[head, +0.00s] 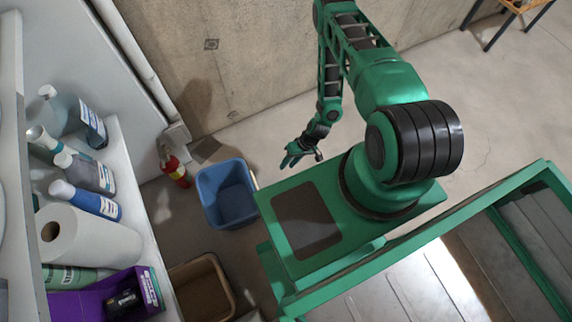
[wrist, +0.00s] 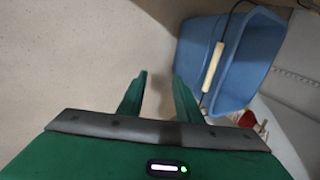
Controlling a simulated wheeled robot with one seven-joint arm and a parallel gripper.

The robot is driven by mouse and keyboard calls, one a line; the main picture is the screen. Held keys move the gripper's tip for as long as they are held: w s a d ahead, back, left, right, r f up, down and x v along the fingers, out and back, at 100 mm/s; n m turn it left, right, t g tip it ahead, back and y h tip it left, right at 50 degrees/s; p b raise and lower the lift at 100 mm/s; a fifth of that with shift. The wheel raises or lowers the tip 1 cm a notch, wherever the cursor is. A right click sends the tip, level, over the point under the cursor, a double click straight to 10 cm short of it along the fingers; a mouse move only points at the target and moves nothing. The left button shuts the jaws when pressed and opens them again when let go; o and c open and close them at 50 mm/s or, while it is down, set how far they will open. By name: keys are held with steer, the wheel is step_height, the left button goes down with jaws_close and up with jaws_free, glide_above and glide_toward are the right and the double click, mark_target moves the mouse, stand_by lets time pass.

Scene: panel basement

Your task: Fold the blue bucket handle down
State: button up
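The blue bucket (head: 228,205) stands on the floor left of my base in the head view. It also shows at the upper right of the wrist view (wrist: 252,62). Its handle is a thin dark wire with a pale grip (wrist: 212,67), seen across the bucket's near side in the wrist view. In the head view the pale grip (head: 254,180) shows small by the right rim. I cannot tell the handle's exact angle. My gripper (head: 284,161) is to the right of the bucket, apart from it. Its two fingers (wrist: 157,78) are spread with nothing between them.
A red fire extinguisher (head: 174,166) stands left of the bucket by the wall. A brown bin (head: 228,290) is below it. A shelf with bottles and a paper roll (head: 92,238) fills the left. Bare floor (wrist: 85,50) lies left of the bucket in the wrist view.

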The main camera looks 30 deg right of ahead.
stand_by(0.4)
steer(key=v, duration=1)
steer(key=shift+d+r, duration=0.2)
steer(key=shift+r, duration=0.15)
